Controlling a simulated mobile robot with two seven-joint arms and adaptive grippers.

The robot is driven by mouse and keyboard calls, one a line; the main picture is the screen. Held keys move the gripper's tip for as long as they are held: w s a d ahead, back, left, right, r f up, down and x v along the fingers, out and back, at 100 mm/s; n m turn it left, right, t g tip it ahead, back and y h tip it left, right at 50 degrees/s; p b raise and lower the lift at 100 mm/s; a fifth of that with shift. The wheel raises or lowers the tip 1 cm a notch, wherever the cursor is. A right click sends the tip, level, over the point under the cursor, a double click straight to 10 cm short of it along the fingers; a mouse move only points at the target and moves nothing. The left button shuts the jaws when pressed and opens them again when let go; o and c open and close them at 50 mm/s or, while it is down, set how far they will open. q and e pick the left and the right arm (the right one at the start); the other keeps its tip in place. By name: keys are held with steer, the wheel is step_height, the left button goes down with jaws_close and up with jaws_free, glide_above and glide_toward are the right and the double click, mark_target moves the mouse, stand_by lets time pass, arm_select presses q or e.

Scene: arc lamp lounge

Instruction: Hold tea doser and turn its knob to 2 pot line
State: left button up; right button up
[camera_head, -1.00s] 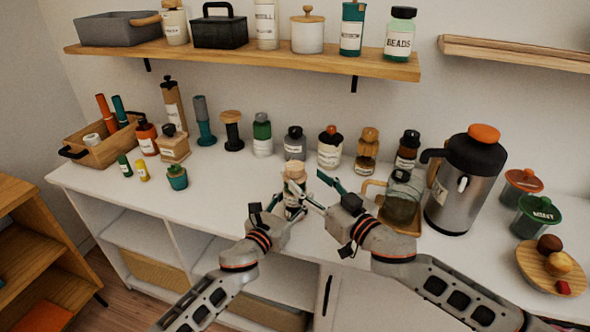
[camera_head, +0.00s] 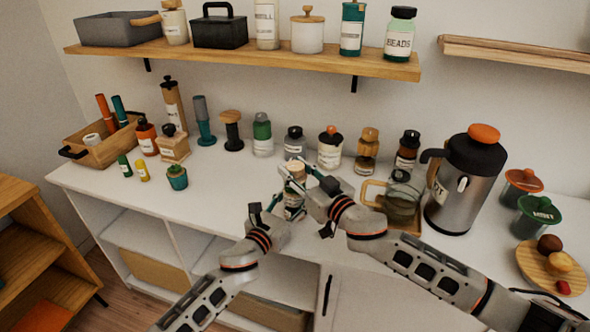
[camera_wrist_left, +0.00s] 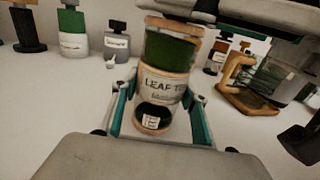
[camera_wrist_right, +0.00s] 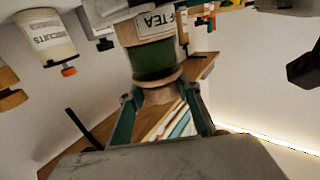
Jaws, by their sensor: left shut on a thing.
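The tea doser (camera_wrist_left: 168,88) is an upright clear cylinder with green leaf inside, a pale "LEAF TE…" label and wooden rings. My left gripper (camera_head: 287,207) is shut around its lower body; it also shows in the left wrist view (camera_wrist_left: 160,95). The knob's line marks cannot be made out.
A glass jug on a wooden tray (camera_head: 372,197) and a steel urn (camera_head: 466,190) stand close to the right. Several jars and bottles line the back, including a green-topped jar (camera_head: 262,136). A shelf (camera_head: 250,58) hangs above.

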steer(key=shift+s+a+m+t+h, duration=0.1)
steer(key=shift+a+m+t+h, duration=0.15)
steer(key=shift+m+t+h, duration=0.35)
steer(key=shift+r+m+t+h, duration=0.15)
steer(key=shift+m+t+h, duration=0.25)
steer(key=shift+m+h, duration=0.45)
steer(key=shift+d+h, duration=0.2)
steer(key=shift+h, duration=0.65)
steer(key=o, duration=1.1)
steer(key=shift+o, duration=0.2)
steer(key=shift+d+f, duration=0.1)
steer(key=shift+f, duration=0.1)
steer(key=v, duration=1.1)
steer(key=shift+s, duration=0.4)
steer(key=shift+d, duration=0.1)
